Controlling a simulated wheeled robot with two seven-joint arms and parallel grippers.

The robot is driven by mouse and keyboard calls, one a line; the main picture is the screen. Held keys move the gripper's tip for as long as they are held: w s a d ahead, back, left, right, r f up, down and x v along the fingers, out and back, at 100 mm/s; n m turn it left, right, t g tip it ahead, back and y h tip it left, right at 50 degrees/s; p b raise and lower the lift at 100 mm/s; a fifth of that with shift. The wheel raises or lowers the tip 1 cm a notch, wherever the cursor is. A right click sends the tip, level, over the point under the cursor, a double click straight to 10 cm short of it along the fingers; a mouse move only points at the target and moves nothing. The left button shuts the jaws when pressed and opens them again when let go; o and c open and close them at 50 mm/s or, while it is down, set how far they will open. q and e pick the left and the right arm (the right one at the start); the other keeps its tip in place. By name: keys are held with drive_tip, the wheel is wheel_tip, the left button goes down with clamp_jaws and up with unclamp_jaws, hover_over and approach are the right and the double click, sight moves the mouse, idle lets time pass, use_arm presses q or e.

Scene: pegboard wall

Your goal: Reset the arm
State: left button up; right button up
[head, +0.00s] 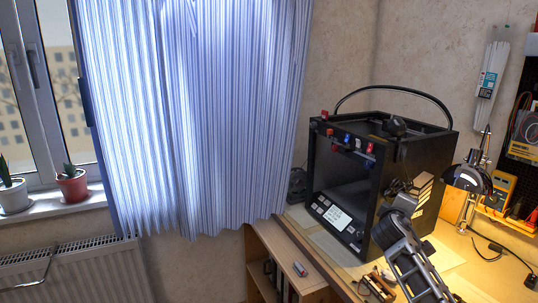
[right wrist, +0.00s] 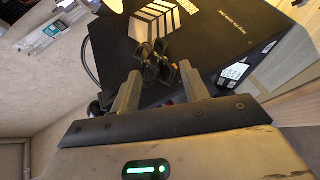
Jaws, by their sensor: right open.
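My right gripper (head: 400,189) is in the head view at the lower right, at the end of my grey arm, in front of the side of a black 3D printer (head: 352,190). The printer's dark side panel (right wrist: 225,25) with pale stripes is behind the fingers there. I cannot tell how far the fingertips are from the panel. My left gripper is in neither view.
The printer stands on a wooden desk (head: 450,245). A black lamp (head: 468,178) and a yellow multimeter (head: 500,190) are to its right. Small tools (head: 375,285) lie at the desk's front. A striped curtain (head: 200,110) and a radiator (head: 75,270) are at the left.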

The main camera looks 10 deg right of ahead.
drive_tip(key=w+a+r+m+t+y, duration=0.2)
drive_tip(key=w+a+t+y, duration=0.1)
drive_tip(key=a+y, duration=0.15)
drive_tip(key=w+a+r+m+t+y, duration=0.2)
drive_tip(key=w+a+t+y, duration=0.15)
drive_tip(key=a, duration=0.25)
drive_tip(key=s+a+f+g+y, duration=0.1)
drive_tip(key=s+a+f, duration=0.35)
drive_tip(key=f, duration=0.25)
drive_tip(key=s+a+f+n+g+y, duration=0.1)
drive_tip(key=s+a+f, duration=0.2)
drive_tip(key=s+f, duration=0.35)
drive_tip(key=s+a+f+g+y, duration=0.25)
drive_tip(key=s+f, duration=0.25)
drive_tip(key=f, duration=0.3)
drive_tip(key=s+a+f+g, duration=0.1)
drive_tip(key=s+a+f, duration=0.2)
drive_tip(key=s, duration=0.5)
drive_tip(key=s+a+f+g, duration=0.1)
drive_tip(key=s+a+f, duration=0.2)
drive_tip(key=s, duration=0.5)
drive_tip(key=s+a+f+m+g, duration=0.1)
drive_tip(key=s+a+f, duration=0.2)
drive_tip(key=s, duration=0.4)
drive_tip(key=shift+s+y, duration=0.35)
drive_tip(key=shift+s, duration=0.05)
